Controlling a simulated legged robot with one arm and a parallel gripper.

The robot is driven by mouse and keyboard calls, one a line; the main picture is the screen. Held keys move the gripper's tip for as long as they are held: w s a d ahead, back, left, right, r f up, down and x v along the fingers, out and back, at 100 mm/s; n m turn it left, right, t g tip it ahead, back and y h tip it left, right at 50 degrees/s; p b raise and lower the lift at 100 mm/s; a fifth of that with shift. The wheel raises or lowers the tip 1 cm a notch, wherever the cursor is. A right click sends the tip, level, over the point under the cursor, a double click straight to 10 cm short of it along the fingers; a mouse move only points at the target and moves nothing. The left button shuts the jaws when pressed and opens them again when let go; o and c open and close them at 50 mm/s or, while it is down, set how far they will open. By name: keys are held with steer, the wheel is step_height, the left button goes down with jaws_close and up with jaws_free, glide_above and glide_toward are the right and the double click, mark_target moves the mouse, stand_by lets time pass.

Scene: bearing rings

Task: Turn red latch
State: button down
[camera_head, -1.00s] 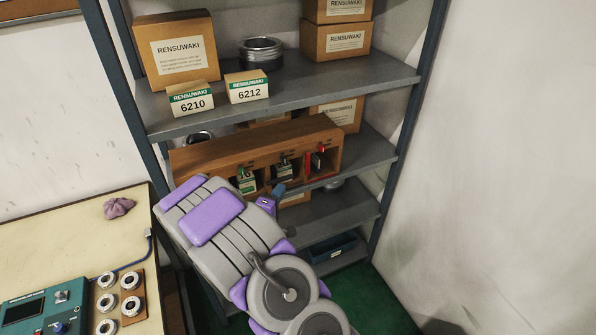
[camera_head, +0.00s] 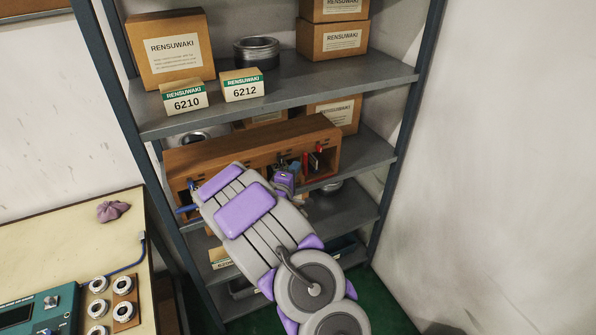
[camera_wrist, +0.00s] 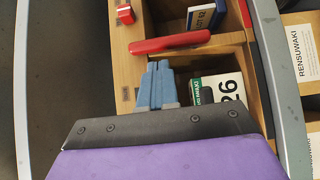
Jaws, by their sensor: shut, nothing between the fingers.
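A red bar (camera_wrist: 170,43) crosses the front of a wooden compartment in the wrist view. A smaller red piece (camera_wrist: 125,15) sits on the wood edge beside it; I cannot tell whether the two are joined. In the head view, red parts (camera_head: 307,164) show at the right end of the wooden rack (camera_head: 240,147). My gripper (camera_wrist: 158,66) has its blue fingers shut and empty. The fingertips appear just below the red bar in the wrist view, with a small gap. In the head view the gripper (camera_head: 294,167) is left of the red parts, partly hidden by my arm.
A white and green box (camera_wrist: 218,95) sits in the compartment right of my fingers; a blue-labelled box (camera_wrist: 203,14) lies beyond the bar. The rack stands on a grey shelf under another shelf (camera_head: 300,84) with boxes. A blue part (camera_head: 186,210) shows at the rack's left.

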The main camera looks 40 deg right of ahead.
steer(key=shift+s+d, duration=0.2)
steer(key=shift+d, duration=0.5)
steer(key=shift+r, duration=0.1)
